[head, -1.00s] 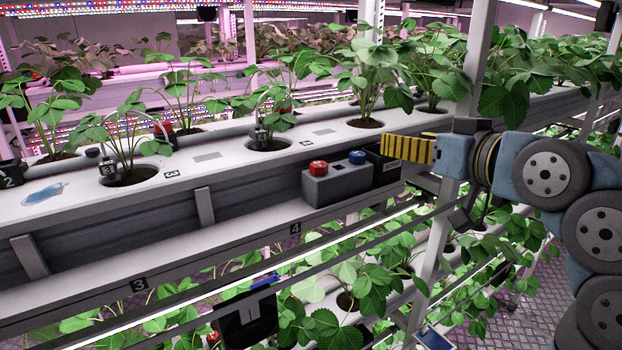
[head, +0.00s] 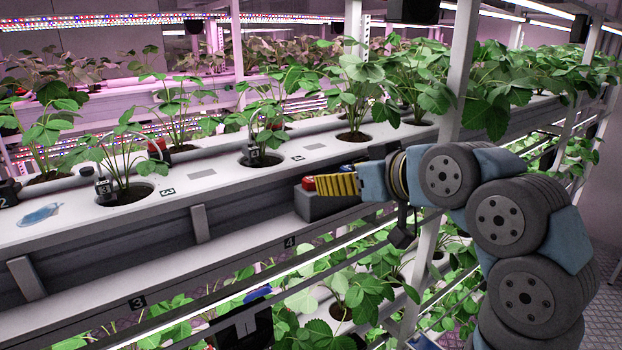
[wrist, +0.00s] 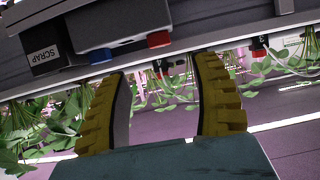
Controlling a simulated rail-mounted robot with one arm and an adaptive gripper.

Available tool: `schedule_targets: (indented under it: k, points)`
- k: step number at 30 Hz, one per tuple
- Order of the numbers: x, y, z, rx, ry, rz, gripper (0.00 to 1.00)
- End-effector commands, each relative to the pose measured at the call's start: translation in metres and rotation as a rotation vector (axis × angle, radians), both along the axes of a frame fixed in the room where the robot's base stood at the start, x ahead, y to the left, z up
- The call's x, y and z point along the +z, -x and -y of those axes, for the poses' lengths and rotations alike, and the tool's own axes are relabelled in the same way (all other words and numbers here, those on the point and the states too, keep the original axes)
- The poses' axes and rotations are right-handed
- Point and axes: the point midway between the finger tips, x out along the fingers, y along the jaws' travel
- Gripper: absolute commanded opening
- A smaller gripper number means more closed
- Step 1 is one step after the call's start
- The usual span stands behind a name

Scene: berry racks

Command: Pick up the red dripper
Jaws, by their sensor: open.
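A small red piece, seemingly a red dripper (head: 157,149), stands beside a plant on the white gutter in the head view, partly behind leaves. Another dripper-like piece with red on it (wrist: 258,44) shows at the right in the wrist view. I cannot tell which of these match between views. My gripper (head: 322,185) is at the gutter's front side, its yellow fingers overlapping the grey box with a red cap in the head view. In the wrist view my gripper (wrist: 162,70) has its two fingers wide apart with nothing between them.
The grey box (wrist: 120,45) has a red cap (wrist: 158,40) and a blue cap (wrist: 101,56). A black bin labelled SCRAP (wrist: 42,55) adjoins it. Black drippers (head: 104,188) stand by plants on the gutter (head: 70,230). A white post (head: 452,90) rises by my arm.

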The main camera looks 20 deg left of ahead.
Motion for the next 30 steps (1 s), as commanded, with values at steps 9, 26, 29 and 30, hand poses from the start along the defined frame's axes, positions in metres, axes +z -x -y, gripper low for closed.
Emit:
schedule_targets:
  k: [9,26,29,30]
  points:
    - [-0.013,-0.018,-0.027,-0.001,-0.002,-0.002,0.64]
    - [-0.032,-0.04,-0.064,0.001,-0.003,-0.004,0.64]
    - [-0.035,-0.043,-0.068,0.0,-0.002,-0.003,0.64]
    - [-0.036,-0.043,-0.069,-0.001,-0.001,-0.002,0.64]
